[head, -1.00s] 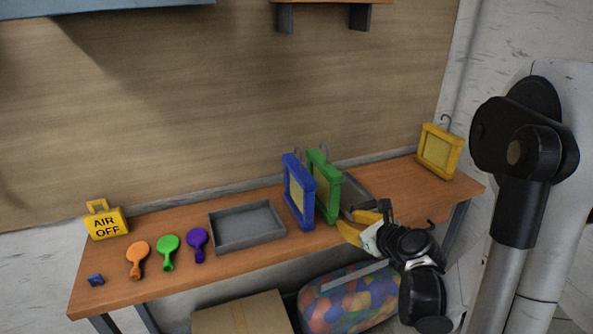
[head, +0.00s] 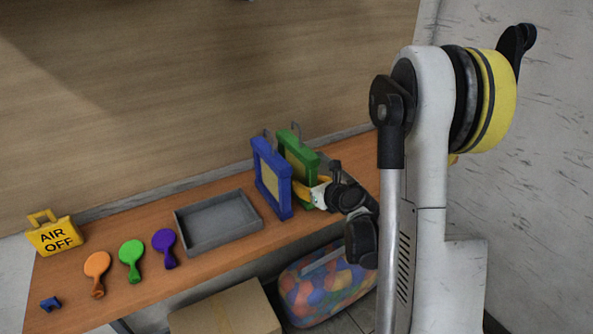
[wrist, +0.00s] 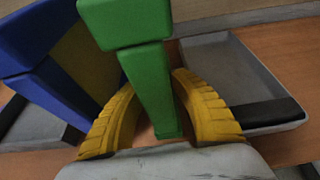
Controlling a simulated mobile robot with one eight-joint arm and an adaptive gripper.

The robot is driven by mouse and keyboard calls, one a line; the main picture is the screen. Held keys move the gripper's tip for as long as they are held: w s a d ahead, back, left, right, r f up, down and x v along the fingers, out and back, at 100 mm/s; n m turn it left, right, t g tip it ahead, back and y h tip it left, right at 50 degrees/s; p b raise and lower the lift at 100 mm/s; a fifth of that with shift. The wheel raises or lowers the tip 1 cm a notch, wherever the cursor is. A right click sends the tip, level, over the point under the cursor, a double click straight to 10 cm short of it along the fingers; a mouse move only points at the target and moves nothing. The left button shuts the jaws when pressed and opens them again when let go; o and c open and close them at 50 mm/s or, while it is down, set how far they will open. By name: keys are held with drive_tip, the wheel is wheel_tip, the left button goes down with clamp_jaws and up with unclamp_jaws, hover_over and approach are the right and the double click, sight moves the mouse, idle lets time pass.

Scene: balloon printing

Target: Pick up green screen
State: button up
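The green screen (head: 300,155), a green frame with a hook on top, stands upright on the table just right of and behind the blue screen (head: 271,178). My gripper (head: 314,188) is at the green screen's right front side, its yellow fingers partly hidden. In the wrist view the green frame (wrist: 150,80) runs between my two yellow fingers (wrist: 157,85), one on each side. The fingertips lie very near its sides; I cannot tell whether they touch. The blue screen (wrist: 50,75) is close beside the left finger.
A grey tray (head: 179,222) sits left of the blue screen; another grey tray (wrist: 232,58) lies right of the green frame. A box (head: 225,312) and a balloon-filled container (head: 325,290) are below.

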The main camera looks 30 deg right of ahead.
sight(299, 180)
drive_tip(key=x, duration=0.3)
drive_tip(key=shift+w+f+b, duration=0.2)
drive_tip(key=shift+w+b, duration=0.1)
drive_tip(key=shift+b, duration=0.05)
drive_tip(key=shift+r, duration=0.1)
clamp_jaws()
drive_tip(key=shift+r, duration=0.1)
